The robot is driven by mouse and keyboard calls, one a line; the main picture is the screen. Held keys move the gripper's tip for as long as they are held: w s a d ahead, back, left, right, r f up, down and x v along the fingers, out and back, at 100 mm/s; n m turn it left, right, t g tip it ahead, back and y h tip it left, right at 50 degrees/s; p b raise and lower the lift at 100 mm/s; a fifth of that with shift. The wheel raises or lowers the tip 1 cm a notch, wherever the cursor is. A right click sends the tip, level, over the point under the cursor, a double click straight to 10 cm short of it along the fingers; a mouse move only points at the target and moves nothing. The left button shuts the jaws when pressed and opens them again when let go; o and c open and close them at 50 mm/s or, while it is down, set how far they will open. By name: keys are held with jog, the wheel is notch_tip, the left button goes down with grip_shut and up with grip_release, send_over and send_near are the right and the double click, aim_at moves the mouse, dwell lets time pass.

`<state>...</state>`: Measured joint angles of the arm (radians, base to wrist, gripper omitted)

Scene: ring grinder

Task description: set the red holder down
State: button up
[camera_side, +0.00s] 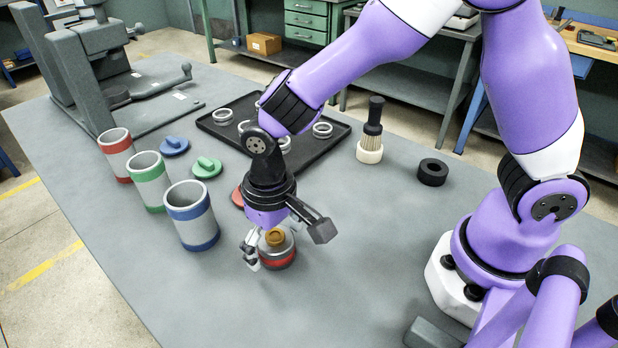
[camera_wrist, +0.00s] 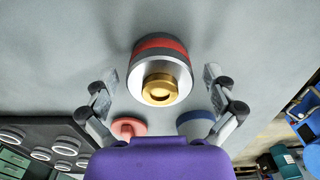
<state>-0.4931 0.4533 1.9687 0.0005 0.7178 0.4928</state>
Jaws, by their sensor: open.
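The red holder (camera_side: 278,258) stands upright on the grey table, a short silver cylinder with a red band and a brass-coloured knob on top. In the wrist view the red holder (camera_wrist: 160,68) sits between and just beyond my fingers, with its brass knob facing the camera. My gripper (camera_side: 266,252) is low at the holder, and its fingers stand either side of it. In the wrist view my gripper (camera_wrist: 161,88) is open, with a visible gap between each finger and the holder.
Red-, green- and blue-banded cups (camera_side: 190,215) stand to the left. Green (camera_side: 207,167) and blue (camera_side: 174,146) lids lie behind them; a red lid (camera_side: 238,196) is partly hidden by my arm. A black tray (camera_side: 335,130) holds several rings. A brush (camera_side: 372,130) and black ring (camera_side: 432,172) stand right.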

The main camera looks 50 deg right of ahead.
aim_at(277, 233)
notch_tip(277, 233, up, 12)
jog(key=s+d+r+t, duration=0.2)
jog(key=s+d, duration=0.1)
jog(key=d, duration=0.4)
jog(key=s+d+r+t, duration=0.2)
jog(key=s+d+t, duration=0.1)
jog(key=d, duration=0.4)
jog(key=shift+s+d+r+t, duration=0.2)
jog(key=shift+s+d+t, duration=0.05)
jog(key=shift+s+t, duration=0.1)
